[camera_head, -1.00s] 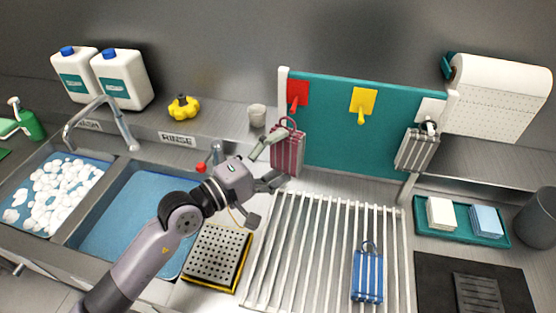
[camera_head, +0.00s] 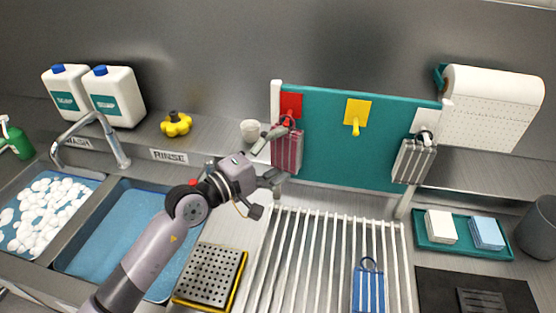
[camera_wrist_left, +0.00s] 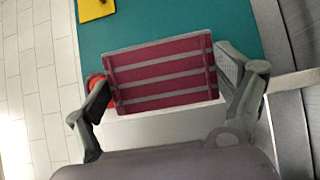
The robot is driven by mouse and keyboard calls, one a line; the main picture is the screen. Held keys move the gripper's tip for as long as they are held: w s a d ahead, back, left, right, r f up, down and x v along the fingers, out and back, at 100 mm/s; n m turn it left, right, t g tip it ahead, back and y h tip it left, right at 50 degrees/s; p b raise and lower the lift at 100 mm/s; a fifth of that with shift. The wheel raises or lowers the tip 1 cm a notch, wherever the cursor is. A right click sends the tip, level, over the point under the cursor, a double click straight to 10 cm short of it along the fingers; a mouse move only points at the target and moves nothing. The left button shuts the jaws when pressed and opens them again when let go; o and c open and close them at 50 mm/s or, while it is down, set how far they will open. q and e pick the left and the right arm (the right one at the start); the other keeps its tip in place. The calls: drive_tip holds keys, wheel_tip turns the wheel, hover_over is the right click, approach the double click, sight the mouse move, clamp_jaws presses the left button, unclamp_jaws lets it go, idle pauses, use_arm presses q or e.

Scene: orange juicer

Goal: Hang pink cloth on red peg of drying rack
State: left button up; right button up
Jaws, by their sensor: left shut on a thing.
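The pink-and-grey striped cloth (camera_head: 287,154) hangs upright in front of the left end of the teal board. My left gripper (camera_head: 282,154) is shut on it, with one finger near its top and one near its bottom. The wrist view shows the cloth (camera_wrist_left: 165,80) between both fingers. The red peg (camera_head: 290,104) has a square plate at the board's top left corner. The cloth's loop overlaps the peg's lower end in the head view; I cannot tell whether it is around the peg. My right gripper is not in view.
A yellow peg (camera_head: 356,112) is bare mid-board. A grey striped cloth (camera_head: 413,161) hangs at the board's right. A blue cloth (camera_head: 368,290) lies on the slatted rack (camera_head: 300,265). A cup (camera_head: 250,131) stands on the ledge just left of the board.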

use_arm(q)
drive_tip(key=shift+w+r, duration=0.1)
drive_tip(key=shift+w, duration=0.45)
drive_tip(key=shift+w+d+f+b, duration=0.3)
drive_tip(key=shift+w+b, duration=0.35)
drive_tip(key=shift+b, duration=0.4)
drive_tip(key=o, duration=0.9)
drive_tip(key=shift+f, duration=0.1)
drive_tip(key=v, duration=1.2)
